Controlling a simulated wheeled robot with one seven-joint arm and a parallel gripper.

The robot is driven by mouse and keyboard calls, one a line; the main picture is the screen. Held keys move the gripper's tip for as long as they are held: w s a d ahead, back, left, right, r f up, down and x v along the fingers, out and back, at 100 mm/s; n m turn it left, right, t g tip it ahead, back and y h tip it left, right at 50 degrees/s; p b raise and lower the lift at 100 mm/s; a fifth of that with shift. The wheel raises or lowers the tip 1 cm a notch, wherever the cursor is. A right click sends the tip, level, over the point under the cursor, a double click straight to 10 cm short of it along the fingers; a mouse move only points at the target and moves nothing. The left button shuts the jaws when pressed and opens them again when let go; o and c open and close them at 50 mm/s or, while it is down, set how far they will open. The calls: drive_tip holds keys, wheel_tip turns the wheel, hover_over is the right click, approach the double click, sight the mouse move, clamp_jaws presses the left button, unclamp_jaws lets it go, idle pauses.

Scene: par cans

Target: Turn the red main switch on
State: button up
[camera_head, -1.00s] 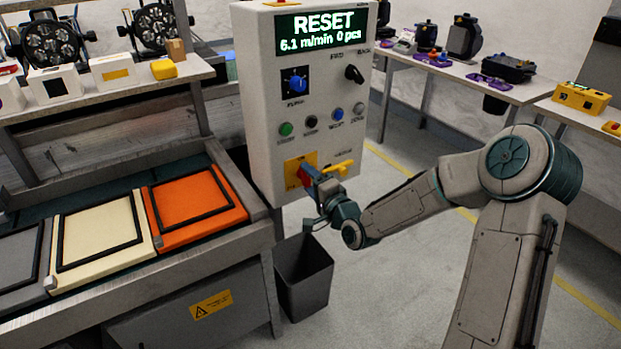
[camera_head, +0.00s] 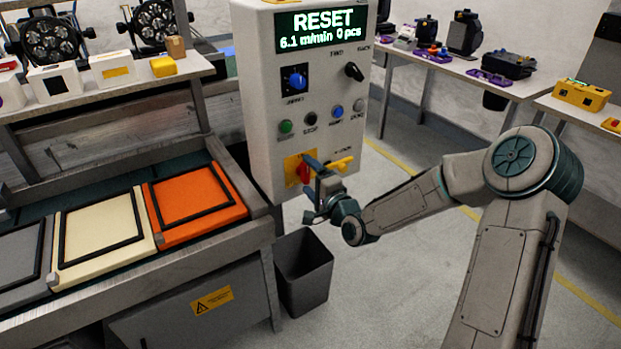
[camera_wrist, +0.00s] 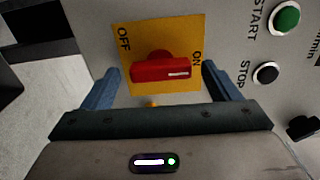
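The red main switch (camera_wrist: 162,71) sits on a yellow plate (camera_wrist: 135,33) marked OFF and ON, low on the grey control box (camera_head: 262,120). In the wrist view its handle lies level, its white mark at the right end, towards ON. In the head view the red handle (camera_head: 303,172) stands about upright, partly hidden by my gripper. My gripper (camera_wrist: 160,82) is open, with one blue finger beyond each end of the handle and a gap on both sides. In the head view my gripper (camera_head: 311,190) is right in front of the plate. The display (camera_head: 321,30) reads RESET.
A yellow lever (camera_head: 342,164) sticks out just right of the switch. Green (camera_wrist: 286,17) and black (camera_wrist: 266,73) buttons sit beside the plate. A dark bin (camera_head: 305,272) stands below, and a bench with coloured panels (camera_head: 120,283) is on the left.

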drive_tip(key=v, duration=1.3)
drive_tip(key=shift+s+d, duration=0.25)
drive_tip(key=shift+s, duration=0.1)
drive_tip(key=s+d+n+g+h+p, duration=0.4)
drive_tip(key=d+n+g+h, duration=0.3)
drive_tip(key=n+h, duration=0.15)
drive_tip(key=s+d+r+n+g+p, duration=0.1)
drive_tip(key=s+r+g, duration=0.1)
drive_tip(key=s+r, duration=0.4)
drive_tip(key=s+d+r+n+g+h+p, duration=0.1)
drive_tip(key=s+r+g, duration=0.2)
drive_tip(key=s, duration=0.9)
wheel_tip(320, 180, up, 3)
drive_tip(key=shift+d+r+n+p, duration=0.15)
drive_tip(key=shift+d+n+p, duration=0.2)
